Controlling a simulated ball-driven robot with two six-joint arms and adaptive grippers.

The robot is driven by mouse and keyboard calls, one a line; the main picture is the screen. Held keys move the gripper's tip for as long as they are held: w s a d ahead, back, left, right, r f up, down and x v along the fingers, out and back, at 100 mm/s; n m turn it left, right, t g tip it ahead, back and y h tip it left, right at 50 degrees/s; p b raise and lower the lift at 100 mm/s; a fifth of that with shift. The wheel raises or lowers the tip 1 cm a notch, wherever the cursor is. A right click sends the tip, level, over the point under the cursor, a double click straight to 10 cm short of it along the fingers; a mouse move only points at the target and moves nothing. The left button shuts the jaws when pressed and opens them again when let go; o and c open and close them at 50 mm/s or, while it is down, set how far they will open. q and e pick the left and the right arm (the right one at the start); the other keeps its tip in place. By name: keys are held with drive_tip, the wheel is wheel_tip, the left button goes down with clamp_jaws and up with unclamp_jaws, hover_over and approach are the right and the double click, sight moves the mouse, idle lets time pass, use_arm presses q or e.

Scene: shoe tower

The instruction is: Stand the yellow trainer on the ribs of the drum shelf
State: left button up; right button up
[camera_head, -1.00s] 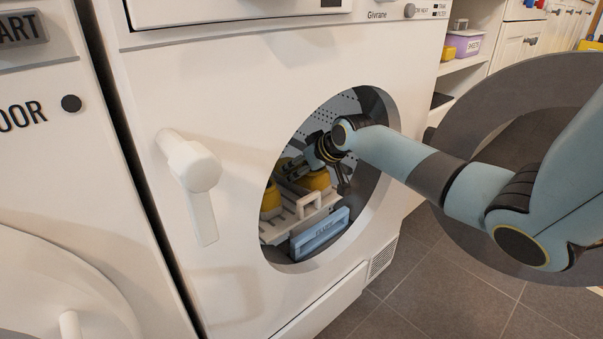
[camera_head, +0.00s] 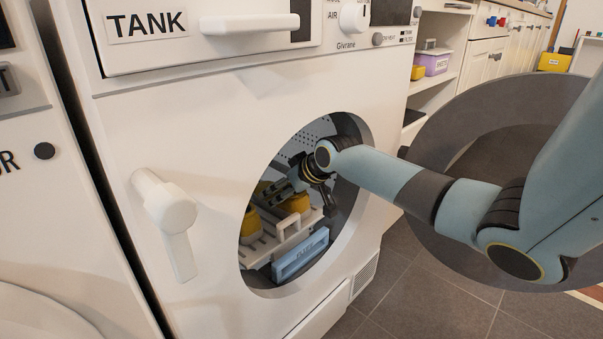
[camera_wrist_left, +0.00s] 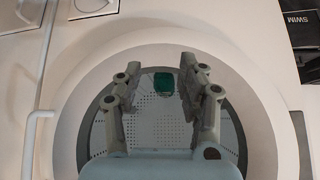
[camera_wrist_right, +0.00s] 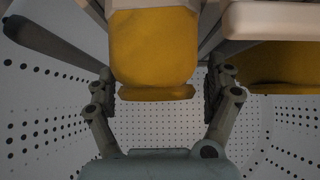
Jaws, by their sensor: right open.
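Two yellow shoe shapes show inside the drum in the head view, one at the left (camera_head: 250,224) and one under my right gripper (camera_head: 296,203). Both are at the white ribbed drum shelf (camera_head: 262,245); their lower parts are partly hidden. My right gripper (camera_head: 282,190) is inside the drum, open. In the right wrist view a yellow trainer (camera_wrist_right: 152,45) lies between its spread fingers, with gaps at the sides, and a second yellow shape (camera_wrist_right: 285,65) is at the right. My left gripper (camera_wrist_left: 162,95) is open and empty, facing a perforated drum.
The round door rim (camera_head: 361,208) surrounds my right arm. The open round door (camera_head: 455,140) stands at the right. A green patch (camera_wrist_left: 163,83) shows in the left wrist view.

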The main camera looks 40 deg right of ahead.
drive_tip(key=p+v, duration=0.4)
drive_tip(key=v, duration=0.3)
drive_tip(key=shift+w+r, duration=0.1)
drive_tip(key=shift+r, duration=0.15)
drive_tip(key=shift+p+v, duration=0.55)
drive_tip(key=shift+v, duration=0.35)
drive_tip(key=shift+s+r, duration=0.1)
drive_tip(key=shift+s, duration=0.15)
drive_tip(key=s+a+f+g, duration=0.25)
drive_tip(key=s+a, duration=0.25)
drive_tip(key=s, duration=0.3)
drive_tip(key=s+a+f+g, duration=0.1)
drive_tip(key=s+a+f, duration=0.35)
drive_tip(key=s, duration=0.35)
use_arm(q)
drive_tip(key=s+r+g, duration=0.1)
drive_tip(key=s+g, duration=0.1)
drive_tip(key=s+a+r+g, duration=0.1)
drive_tip(key=s+r+g, duration=0.1)
drive_tip(key=g, duration=0.1)
drive_tip(key=shift+r, duration=0.1)
use_arm(e)
drive_tip(key=s+a+r+g, duration=0.1)
drive_tip(key=s+a, duration=0.2)
drive_tip(key=s, duration=0.6)
drive_tip(key=s+a+r+g, duration=0.1)
drive_tip(key=s+a+g, duration=0.1)
drive_tip(key=s, duration=0.7)
drive_tip(key=shift+a+h, duration=0.4)
drive_tip(key=shift+a, duration=0.1)
